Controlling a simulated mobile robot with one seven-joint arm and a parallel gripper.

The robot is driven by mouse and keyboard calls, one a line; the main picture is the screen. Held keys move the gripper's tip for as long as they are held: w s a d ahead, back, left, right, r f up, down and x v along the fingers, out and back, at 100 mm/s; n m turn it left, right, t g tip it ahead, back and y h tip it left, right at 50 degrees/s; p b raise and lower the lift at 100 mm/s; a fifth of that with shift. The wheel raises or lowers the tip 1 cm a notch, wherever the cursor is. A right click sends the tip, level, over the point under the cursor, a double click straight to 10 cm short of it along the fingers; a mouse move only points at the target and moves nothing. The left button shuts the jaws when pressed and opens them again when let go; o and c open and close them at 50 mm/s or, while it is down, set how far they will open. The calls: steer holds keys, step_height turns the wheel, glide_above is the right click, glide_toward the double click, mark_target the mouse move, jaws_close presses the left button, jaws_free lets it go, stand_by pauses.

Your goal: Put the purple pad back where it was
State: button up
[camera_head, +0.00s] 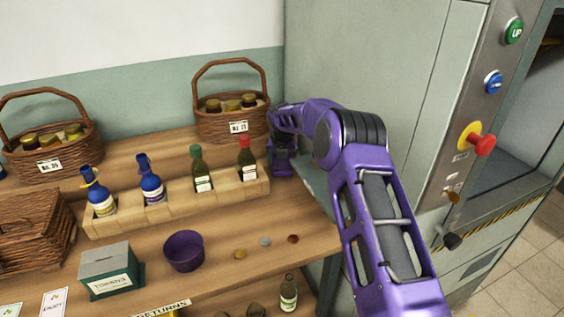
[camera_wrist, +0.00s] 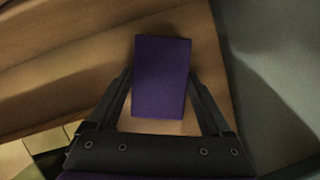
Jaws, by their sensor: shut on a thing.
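The purple pad (camera_wrist: 162,78) is a flat, dark purple rectangle. In the wrist view it sits between the two black fingers of my gripper (camera_wrist: 162,105), which is shut on it. Wooden surface shows behind the pad; I cannot tell whether the pad touches it. In the head view my purple arm reaches to the right end of the wooden shelf (camera_head: 328,240), and my gripper (camera_head: 283,172) is low beside the right end of the bottle rack. The pad cannot be made out there.
A wooden rack (camera_head: 128,217) holds several bottles left of my gripper. A wicker basket (camera_head: 230,125) with jars stands behind it. A purple bowl (camera_head: 184,251), a green box (camera_head: 110,272) and three coins stand in front. The grey lift cabinet (camera_head: 400,70) is close on the right.

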steer(key=shift+f, duration=0.1)
steer(key=o, duration=1.1)
steer(key=v, duration=1.2)
steer(key=shift+s, duration=0.1)
